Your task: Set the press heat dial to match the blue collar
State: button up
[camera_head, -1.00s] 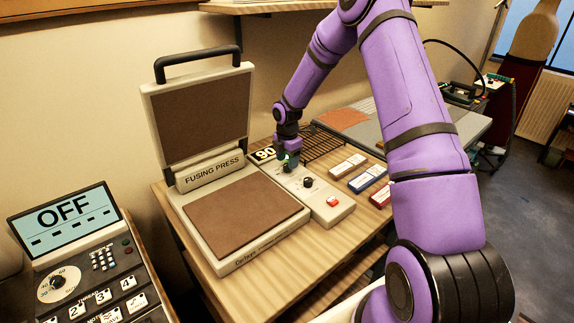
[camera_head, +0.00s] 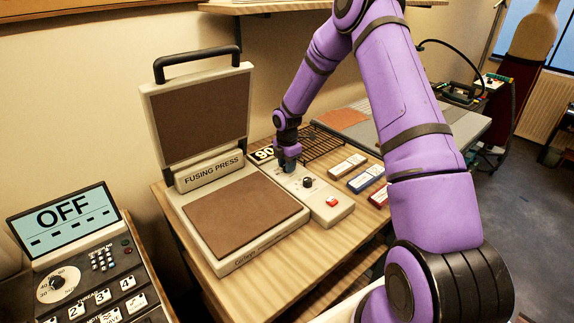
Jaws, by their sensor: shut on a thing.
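The fusing press (camera_head: 262,245) stands open on a wooden table, its upper plate (camera_head: 203,112) tilted up. Its control box (camera_head: 328,212) lies along the right side, with a black knob (camera_head: 308,182) and a red button (camera_head: 332,201). My gripper (camera_head: 287,166) points down at the far end of the control box and is shut on a dial there; the dial itself is mostly hidden by the fingers. A display reading about 90 (camera_head: 263,154) is just left of my gripper and partly covered. A blue collar (camera_head: 366,181) lies right of the box between a white one (camera_head: 347,166) and a red one (camera_head: 380,196).
A black wire rack (camera_head: 318,143) lies behind the control box. A machine panel with a screen reading OFF (camera_head: 65,222) stands at the lower left. A grey board (camera_head: 455,125) is at the right, behind my arm.

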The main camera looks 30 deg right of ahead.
jog(key=shift+m, duration=0.3)
jog(key=m, duration=0.3)
jog(key=shift+m, duration=0.4)
jog(key=m, duration=0.4)
jog(key=shift+m, duration=0.3)
jog(key=m, duration=1.9)
jog(key=shift+m, duration=2)
